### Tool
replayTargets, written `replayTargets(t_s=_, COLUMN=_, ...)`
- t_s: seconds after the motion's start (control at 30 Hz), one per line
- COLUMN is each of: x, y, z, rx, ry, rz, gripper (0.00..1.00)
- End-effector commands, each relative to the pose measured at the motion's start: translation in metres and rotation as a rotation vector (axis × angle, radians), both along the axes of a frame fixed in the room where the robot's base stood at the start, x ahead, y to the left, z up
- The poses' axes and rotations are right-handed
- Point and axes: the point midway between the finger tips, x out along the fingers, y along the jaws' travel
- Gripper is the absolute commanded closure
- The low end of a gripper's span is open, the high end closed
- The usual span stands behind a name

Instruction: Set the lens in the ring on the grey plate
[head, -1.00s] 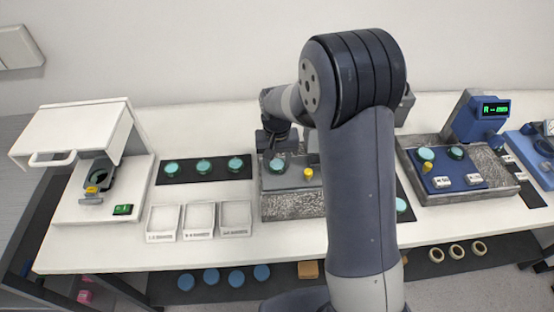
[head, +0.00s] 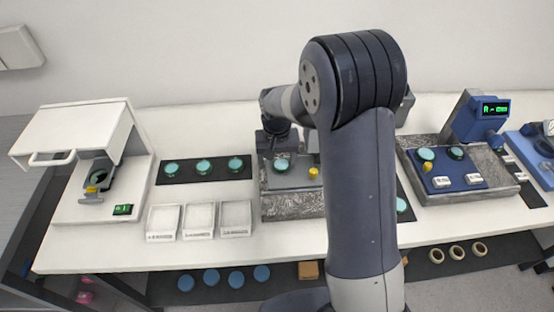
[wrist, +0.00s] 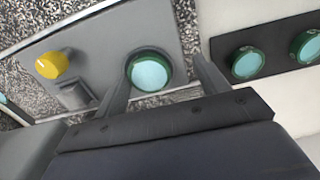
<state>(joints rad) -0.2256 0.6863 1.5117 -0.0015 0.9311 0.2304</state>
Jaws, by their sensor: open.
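The lens (wrist: 149,71), a pale teal disc with a dark green rim, is on the grey plate (wrist: 103,37) in the wrist view. It also shows on that plate in the head view (head: 281,165). A separate ring cannot be told from the lens's dark rim, so I cannot tell how it is seated. My gripper (wrist: 162,80) is open, its two fingers apart on either side of the lens. In the head view, my gripper (head: 279,150) is over the plate, partly hidden by my arm.
A yellow knob (wrist: 51,65) and a small grey block (wrist: 74,95) stand on the plate. A black strip (head: 219,170) with several lenses lies to its left, above white trays (head: 200,219). A blue plate (head: 447,180) is at right. My arm hides the bench between.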

Motion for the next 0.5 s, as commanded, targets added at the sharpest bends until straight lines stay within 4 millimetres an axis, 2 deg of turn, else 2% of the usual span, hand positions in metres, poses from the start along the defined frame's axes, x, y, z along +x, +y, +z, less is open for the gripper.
replayTargets(t_s=0.03, x=-0.006, y=-0.001, z=-0.012, rx=-0.002, ry=0.022, rz=-0.001, gripper=0.30)
replayTargets(t_s=0.17, x=-0.005, y=0.000, z=-0.006, rx=-0.001, ry=0.019, rz=-0.001, gripper=0.30)
replayTargets(t_s=0.27, x=-0.005, y=0.000, z=0.007, rx=-0.001, ry=0.015, rz=-0.001, gripper=0.30)
replayTargets(t_s=0.5, x=-0.005, y=0.000, z=0.061, rx=0.001, ry=0.001, rz=0.000, gripper=0.30)
